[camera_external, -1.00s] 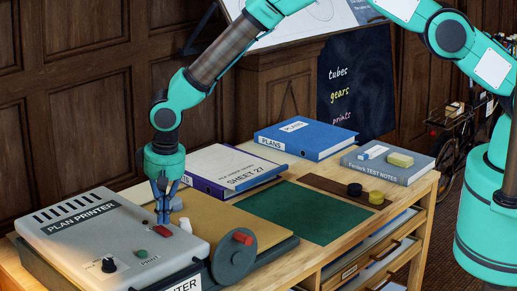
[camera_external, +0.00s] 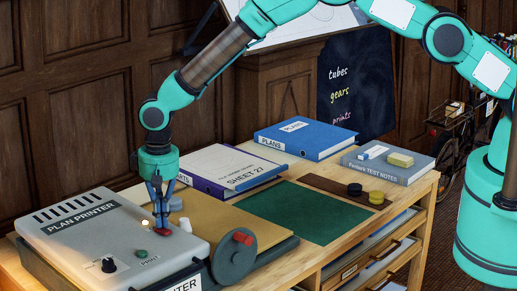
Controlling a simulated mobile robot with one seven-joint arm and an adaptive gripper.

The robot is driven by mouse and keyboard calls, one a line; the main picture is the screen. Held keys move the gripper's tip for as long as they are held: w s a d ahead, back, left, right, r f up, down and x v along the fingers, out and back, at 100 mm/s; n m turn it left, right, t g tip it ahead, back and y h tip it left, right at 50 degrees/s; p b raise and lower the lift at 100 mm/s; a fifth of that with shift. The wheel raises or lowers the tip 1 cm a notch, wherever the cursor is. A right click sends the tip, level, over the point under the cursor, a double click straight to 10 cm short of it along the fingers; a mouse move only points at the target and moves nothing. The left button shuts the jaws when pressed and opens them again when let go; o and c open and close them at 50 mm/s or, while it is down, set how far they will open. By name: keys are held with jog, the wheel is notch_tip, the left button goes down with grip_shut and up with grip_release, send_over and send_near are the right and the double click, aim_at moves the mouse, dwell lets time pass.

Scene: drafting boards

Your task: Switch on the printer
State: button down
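The grey plan printer (camera_external: 75,228) stands at the left end of the desk. Its top carries a red switch (camera_external: 162,232), a black knob (camera_external: 108,265), a green print button (camera_external: 142,254) and a small glowing lamp (camera_external: 144,223). My gripper (camera_external: 161,226) points down at the printer's right part, its fingertips drawn together at the red switch and seeming to touch it. The fingers partly hide the switch, so its exact position cannot be told. Nothing is held between them.
A round dark wheel with a red handle (camera_external: 243,237) is on the printer's right side. A white knob-like piece (camera_external: 185,225) stands just right of my fingers. Binders (camera_external: 230,168), a green mat (camera_external: 305,212) and a grey book (camera_external: 390,168) lie further right.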

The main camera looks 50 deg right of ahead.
aim_at(168, 229)
jog(key=shift+s+f, duration=0.35)
jog(key=shift+s, duration=0.2)
jog(key=shift+s+d, duration=0.1)
jog(key=shift+s, duration=0.4)
jog(key=shift+r, duration=0.25)
jog(key=shift+r, duration=0.5)
notch_tip(168, 229, up, 13)
jog(key=shift+s, duration=0.15)
jog(key=shift+f+b, duration=0.1)
jog(key=shift+b, duration=1.15)
jog(key=b, duration=0.3)
jog(key=shift+s+a+t, duration=0.1)
jog(key=shift+a+t, duration=0.1)
jog(key=shift+t, duration=0.2)
